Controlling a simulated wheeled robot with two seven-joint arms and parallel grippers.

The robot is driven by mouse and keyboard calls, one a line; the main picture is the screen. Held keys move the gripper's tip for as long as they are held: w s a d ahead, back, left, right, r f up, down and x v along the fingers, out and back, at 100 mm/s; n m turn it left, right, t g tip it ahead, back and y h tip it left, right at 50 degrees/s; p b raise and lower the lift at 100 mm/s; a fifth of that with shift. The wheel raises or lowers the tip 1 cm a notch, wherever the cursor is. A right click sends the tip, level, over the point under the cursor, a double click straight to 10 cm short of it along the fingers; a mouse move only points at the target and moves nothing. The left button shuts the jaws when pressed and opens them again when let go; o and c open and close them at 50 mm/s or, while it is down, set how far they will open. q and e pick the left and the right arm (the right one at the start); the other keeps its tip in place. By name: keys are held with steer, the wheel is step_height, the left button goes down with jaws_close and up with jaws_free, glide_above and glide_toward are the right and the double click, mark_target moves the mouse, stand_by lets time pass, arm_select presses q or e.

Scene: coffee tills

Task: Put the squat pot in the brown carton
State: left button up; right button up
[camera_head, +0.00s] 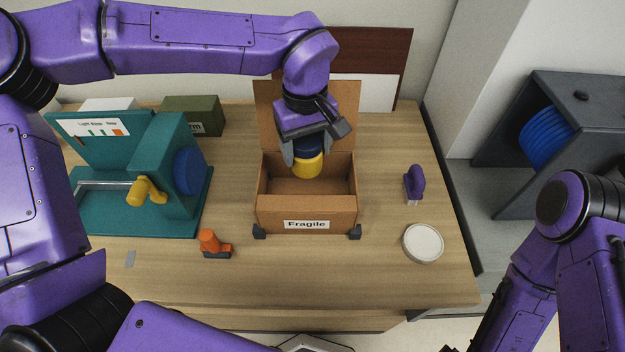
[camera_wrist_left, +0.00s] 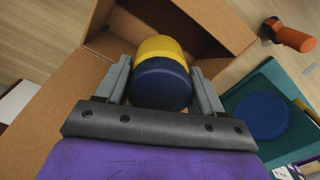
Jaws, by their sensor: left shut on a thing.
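The squat pot (camera_head: 307,165) is yellow with a dark blue top. My left gripper (camera_head: 308,158) is shut on it and holds it over the open brown carton (camera_head: 306,215), toward the carton's back side. In the left wrist view the pot (camera_wrist_left: 161,75) sits between the two fingers of the gripper (camera_wrist_left: 162,85), with the carton's walls (camera_wrist_left: 213,22) beyond it. The carton has a "Fragile" label on its front and a raised flap at the back. I cannot tell how far the pot is above the carton floor. My right gripper is not clearly visible.
A teal machine (camera_head: 150,180) with a yellow handle stands left of the carton. An orange object (camera_head: 209,242) lies in front. A purple object (camera_head: 414,184) and a white round dish (camera_head: 423,243) are at right. A green box (camera_head: 193,115) stands behind.

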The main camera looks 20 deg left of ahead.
arm_select(q)
step_height(320, 180, down, 10)
steer(key=shift+s+r, duration=0.1)
steer(key=shift+s, duration=0.05)
steer(key=shift+p, duration=0.3)
steer(key=o, duration=1.1)
step_height(320, 180, up, 12)
steer(key=shift+d+r, duration=0.1)
